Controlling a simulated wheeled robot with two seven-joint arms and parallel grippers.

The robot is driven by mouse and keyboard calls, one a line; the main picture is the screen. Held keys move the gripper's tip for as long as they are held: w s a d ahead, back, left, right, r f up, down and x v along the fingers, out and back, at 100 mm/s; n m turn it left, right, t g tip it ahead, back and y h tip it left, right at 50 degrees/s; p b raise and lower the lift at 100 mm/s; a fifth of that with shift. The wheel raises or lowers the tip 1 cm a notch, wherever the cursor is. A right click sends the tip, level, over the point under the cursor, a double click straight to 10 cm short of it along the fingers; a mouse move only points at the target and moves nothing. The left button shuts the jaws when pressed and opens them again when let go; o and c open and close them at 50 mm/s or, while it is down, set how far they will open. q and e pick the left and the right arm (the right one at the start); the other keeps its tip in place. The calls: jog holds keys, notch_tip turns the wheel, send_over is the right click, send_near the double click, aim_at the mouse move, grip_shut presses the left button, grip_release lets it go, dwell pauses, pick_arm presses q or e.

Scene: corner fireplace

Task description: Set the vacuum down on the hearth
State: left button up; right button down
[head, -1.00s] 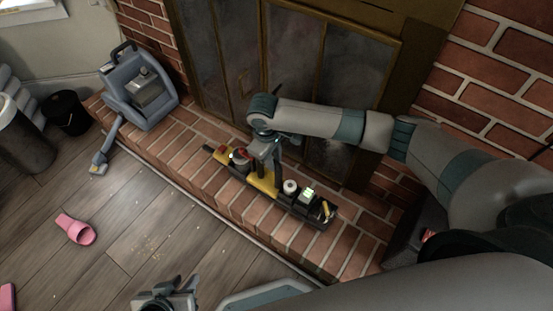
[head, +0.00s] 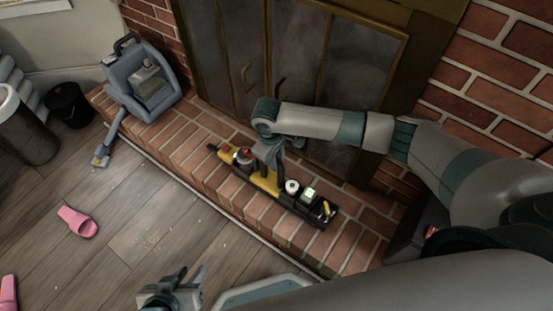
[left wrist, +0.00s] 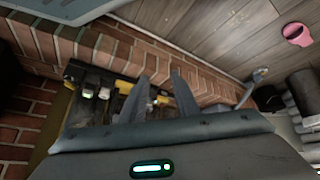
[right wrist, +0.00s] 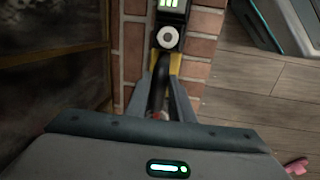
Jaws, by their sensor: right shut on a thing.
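A long yellow and black vacuum (head: 264,181) with a red part, a white round part and a lit green display lies lengthwise along the brick hearth (head: 205,177). It is level with the bricks or very close over them; I cannot tell whether it touches. My right gripper (head: 270,155) is above its middle, shut on its black handle (right wrist: 158,92), which shows between the fingers in the right wrist view. My left gripper (head: 192,282) is low in the head view, over the floor and apart from the vacuum. Its fingers (left wrist: 159,76) stand apart and empty in the left wrist view.
A blue-grey cleaning machine (head: 140,82) stands on the hearth's left end, its hose and nozzle reaching the floor. The glass fireplace doors (head: 300,50) rise behind the vacuum. A black bucket (head: 68,105), bin (head: 25,135) and pink slipper (head: 78,222) are at left.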

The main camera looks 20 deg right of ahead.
jog(key=c, duration=1.5)
grip_release()
jog(key=shift+c, duration=0.2)
pick_arm(q)
jog(key=shift+w+a+r, duration=0.15)
jog(key=shift+w+a, duration=0.05)
jog(key=shift+w, duration=0.3)
pick_arm(e)
jog(key=shift+a+r, duration=0.1)
jog(key=shift+r, duration=0.5)
pick_arm(q)
jog(key=s+a+p, duration=0.1)
jog(key=s+a+g+y+p, duration=0.1)
jog(key=shift+s+a+f+g, duration=0.2)
jog(key=shift+a+f+g, duration=0.1)
jog(key=shift+a+f, duration=0.1)
pick_arm(e)
notch_tip(320, 180, up, 11)
jog(key=a, duration=0.1)
jog(key=shift+s, duration=0.25)
pick_arm(q)
jog(key=shift+w+d+r, duration=0.1)
jog(key=shift+r, duration=0.1)
pick_arm(e)
jog(key=shift+a+f, duration=0.1)
jog(key=shift+f, duration=0.05)
